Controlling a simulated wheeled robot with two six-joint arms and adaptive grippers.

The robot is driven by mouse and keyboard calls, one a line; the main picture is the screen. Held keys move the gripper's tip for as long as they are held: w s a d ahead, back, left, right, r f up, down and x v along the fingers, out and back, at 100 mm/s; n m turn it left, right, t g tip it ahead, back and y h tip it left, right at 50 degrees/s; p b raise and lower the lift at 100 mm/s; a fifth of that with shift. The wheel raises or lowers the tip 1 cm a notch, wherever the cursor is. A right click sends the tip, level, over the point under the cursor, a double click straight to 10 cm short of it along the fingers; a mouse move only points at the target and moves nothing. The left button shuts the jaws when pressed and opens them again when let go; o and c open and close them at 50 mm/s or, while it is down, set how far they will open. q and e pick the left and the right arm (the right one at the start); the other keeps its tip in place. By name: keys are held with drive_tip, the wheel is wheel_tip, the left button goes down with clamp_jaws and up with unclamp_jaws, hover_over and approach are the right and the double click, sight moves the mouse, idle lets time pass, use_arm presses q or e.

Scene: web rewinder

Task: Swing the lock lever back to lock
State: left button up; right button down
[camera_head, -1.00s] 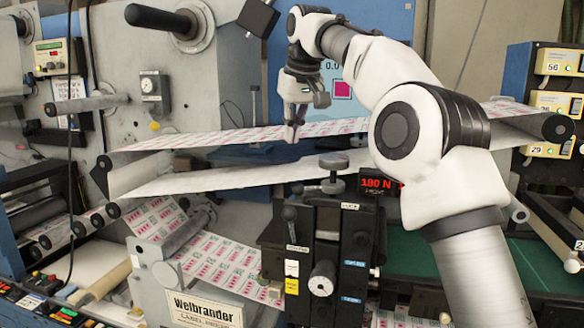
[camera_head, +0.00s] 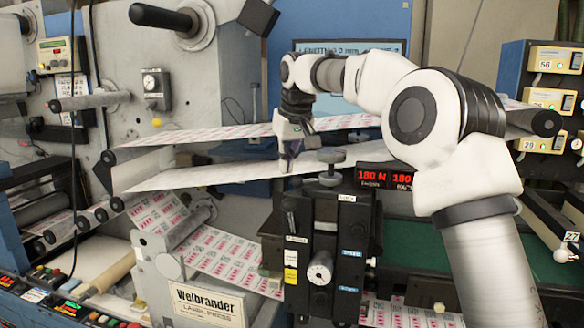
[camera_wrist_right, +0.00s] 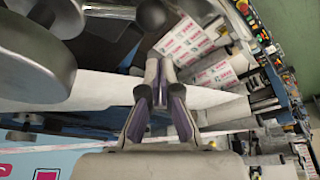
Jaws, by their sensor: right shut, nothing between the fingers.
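The black tension unit (camera_head: 325,235) stands in the middle of the head view. At its upper left a dark lever with a round knob (camera_head: 289,204) stands up, which looks like the lock lever. A dark ball knob (camera_wrist_right: 149,14) shows at the top of the right wrist view, just beyond the fingertips. My right gripper (camera_head: 287,168) points down above the lever, apart from it. Its fingers also show in the wrist view (camera_wrist_right: 160,64), closed together with nothing between them. My left gripper is out of view.
The printed web (camera_head: 215,172) runs right behind the fingers. Red displays (camera_head: 385,178) sit right of the unit. A large grey disc (camera_wrist_right: 30,60) fills the wrist view's left.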

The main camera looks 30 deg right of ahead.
sight(317, 180)
drive_tip(key=s, duration=0.3)
drive_tip(key=shift+f, duration=0.3)
drive_tip(key=shift+w+a, duration=0.1)
drive_tip(key=shift+w, duration=0.1)
drive_tip(key=shift+f, duration=0.1)
